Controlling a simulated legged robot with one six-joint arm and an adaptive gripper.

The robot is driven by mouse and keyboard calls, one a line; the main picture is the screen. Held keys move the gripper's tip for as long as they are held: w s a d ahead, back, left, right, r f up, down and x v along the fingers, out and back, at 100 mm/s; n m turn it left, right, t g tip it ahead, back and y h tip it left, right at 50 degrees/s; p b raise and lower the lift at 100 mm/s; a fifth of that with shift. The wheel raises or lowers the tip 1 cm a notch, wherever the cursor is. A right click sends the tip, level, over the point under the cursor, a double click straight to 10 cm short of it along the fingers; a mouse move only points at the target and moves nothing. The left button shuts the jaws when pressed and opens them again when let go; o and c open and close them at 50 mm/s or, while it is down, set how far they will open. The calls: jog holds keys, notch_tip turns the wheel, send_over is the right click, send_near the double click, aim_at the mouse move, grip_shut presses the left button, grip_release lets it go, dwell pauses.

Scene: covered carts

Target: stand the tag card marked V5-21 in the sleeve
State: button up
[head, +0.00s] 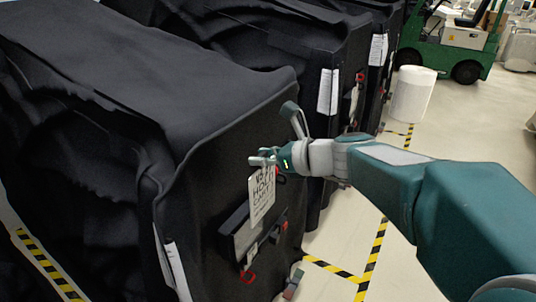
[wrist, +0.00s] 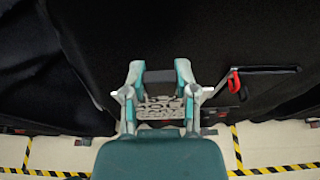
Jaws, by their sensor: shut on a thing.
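My gripper (head: 266,160) is shut on the top edge of a pale tag card (head: 262,196), which hangs down from it. The card has large dark print; I cannot read V5-21 on it. A dark sleeve-like holder (head: 234,240) is on the side of the nearest covered cart, just below the card. The card's lower end appears just above or in front of the holder; I cannot tell whether it is inside. In the wrist view the card (wrist: 163,106) shows between the two fingers of my gripper (wrist: 160,95).
The nearest covered cart (head: 150,70) fills the left, with a red loop (head: 247,277) low on its side. More covered carts stand behind it, with white papers (head: 328,92) attached. A white cylinder (head: 412,94) and a green vehicle (head: 440,50) are further back. Striped tape (head: 374,250) marks the open floor.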

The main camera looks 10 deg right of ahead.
jog(key=shift+r+x, duration=0.2)
jog(key=shift+x, duration=1.2)
jog(key=shift+r+x, duration=0.2)
jog(key=shift+x, duration=1.2)
jog(key=shift+w+a+f, duration=0.1)
jog(key=shift+f, duration=6.3)
jog(key=o, duration=1.1)
jog(key=v, duration=1.2)
